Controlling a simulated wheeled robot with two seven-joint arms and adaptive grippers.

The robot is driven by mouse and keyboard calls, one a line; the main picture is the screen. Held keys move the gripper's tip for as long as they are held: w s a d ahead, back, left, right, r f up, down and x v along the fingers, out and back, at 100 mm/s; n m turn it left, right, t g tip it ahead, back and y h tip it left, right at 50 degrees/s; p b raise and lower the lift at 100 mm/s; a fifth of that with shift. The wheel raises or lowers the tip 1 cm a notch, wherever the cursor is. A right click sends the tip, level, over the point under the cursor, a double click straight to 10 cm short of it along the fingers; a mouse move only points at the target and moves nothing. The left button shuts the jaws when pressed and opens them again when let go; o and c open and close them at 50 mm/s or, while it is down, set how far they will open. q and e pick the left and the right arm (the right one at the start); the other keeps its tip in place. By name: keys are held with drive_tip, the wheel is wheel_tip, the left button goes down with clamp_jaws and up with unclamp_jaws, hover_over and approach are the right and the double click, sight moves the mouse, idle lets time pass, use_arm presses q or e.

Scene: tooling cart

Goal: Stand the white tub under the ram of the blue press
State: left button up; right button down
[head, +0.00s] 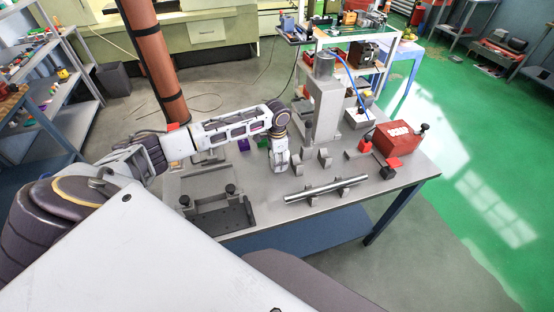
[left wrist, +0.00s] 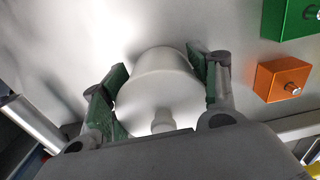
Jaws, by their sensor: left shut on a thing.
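My left gripper (head: 279,168) reaches down over the grey table from the left in the head view. In the left wrist view its green-padded fingers (left wrist: 160,95) are shut on the white tub (left wrist: 165,75), one on each side. The tub is round, with a small knob-like part toward the camera. In the head view I cannot make the tub out apart from the gripper. A tall grey press-like column (head: 326,100) with a cylinder on top and a blue hose stands just right of the gripper; its body looks grey, not blue. My right gripper is not in view.
A metal rod (head: 326,189) lies across supports at the table front. A red box (head: 397,141) stands at the right. A dark fixture (head: 222,217) is at front left. An orange block (left wrist: 283,80) and a green block (left wrist: 292,18) show beside the tub in the left wrist view.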

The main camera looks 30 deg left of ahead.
use_arm(q)
drive_tip(key=o, duration=1)
drive_tip(key=shift+f, duration=0.1)
wheel_tip(320, 180, up, 12)
drive_tip(key=shift+r+b, duration=0.15)
drive_tip(key=shift+b, duration=0.45)
